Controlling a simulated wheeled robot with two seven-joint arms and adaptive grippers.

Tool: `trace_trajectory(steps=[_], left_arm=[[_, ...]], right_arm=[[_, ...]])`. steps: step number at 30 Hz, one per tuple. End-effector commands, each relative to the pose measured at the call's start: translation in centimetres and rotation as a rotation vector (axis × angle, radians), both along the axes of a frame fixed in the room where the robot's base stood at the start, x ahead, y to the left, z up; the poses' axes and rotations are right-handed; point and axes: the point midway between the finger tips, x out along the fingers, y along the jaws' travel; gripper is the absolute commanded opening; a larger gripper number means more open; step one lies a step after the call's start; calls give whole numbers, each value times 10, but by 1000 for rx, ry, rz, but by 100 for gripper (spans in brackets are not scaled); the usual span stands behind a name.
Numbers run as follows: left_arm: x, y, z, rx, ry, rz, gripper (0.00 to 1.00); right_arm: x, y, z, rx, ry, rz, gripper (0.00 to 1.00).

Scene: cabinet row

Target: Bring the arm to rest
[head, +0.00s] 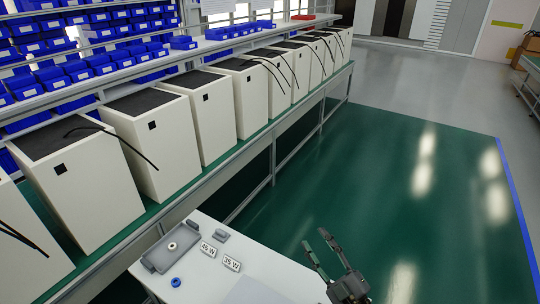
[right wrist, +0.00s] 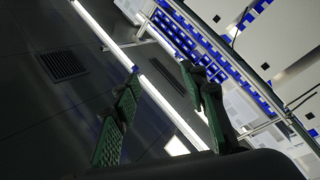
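My right gripper (head: 322,254) is at the bottom of the head view, to the right of the small white table. Its two dark fingers are spread apart with nothing between them. In the right wrist view the fingers (right wrist: 160,115) also show apart and empty, with dark ceiling and a light strip behind them. My left gripper is not in the head view.
A white table (head: 215,276) holds a grey tray (head: 158,258), a blue ring (head: 176,282) and "45 W" and "35 W" labels (head: 231,263). A row of white cabinets (head: 82,190) stands on a long bench, with blue bins (head: 75,68) behind. Green floor (head: 400,180) at right is clear.

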Motion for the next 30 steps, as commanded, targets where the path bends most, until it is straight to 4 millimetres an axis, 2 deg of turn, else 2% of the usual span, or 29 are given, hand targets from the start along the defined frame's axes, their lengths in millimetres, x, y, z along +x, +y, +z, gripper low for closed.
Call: trace_trajectory(steps=[1, 3, 5, 6, 8, 9, 12, 15, 18, 24, 30], left_arm=[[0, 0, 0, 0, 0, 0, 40], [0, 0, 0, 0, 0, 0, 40], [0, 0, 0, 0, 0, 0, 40], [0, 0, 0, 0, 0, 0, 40], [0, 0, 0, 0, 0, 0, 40], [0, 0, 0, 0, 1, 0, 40], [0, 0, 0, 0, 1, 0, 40], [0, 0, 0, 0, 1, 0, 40], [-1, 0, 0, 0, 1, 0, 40], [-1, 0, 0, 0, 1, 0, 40], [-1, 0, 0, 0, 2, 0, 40]], right_arm=[[7, -32, -14, 68, 73, -104, 40], [12, -77, -39, 143, 182, -241, 40], [10, -111, -66, 194, 282, -349, 40], [6, -133, -86, 224, 351, -417, 40], [-5, -160, -118, 261, 460, -508, 40], [-15, -177, -141, 283, 534, -563, 40], [-49, -209, -197, 325, 729, -685, 40], [-93, -228, -249, 352, 924, -778, 40], [-135, -236, -288, 366, 1091, -834, 40], [-203, -235, -333, 376, 1334, -885, 40], [-261, -226, -360, 377, 1529, -897, 40]])
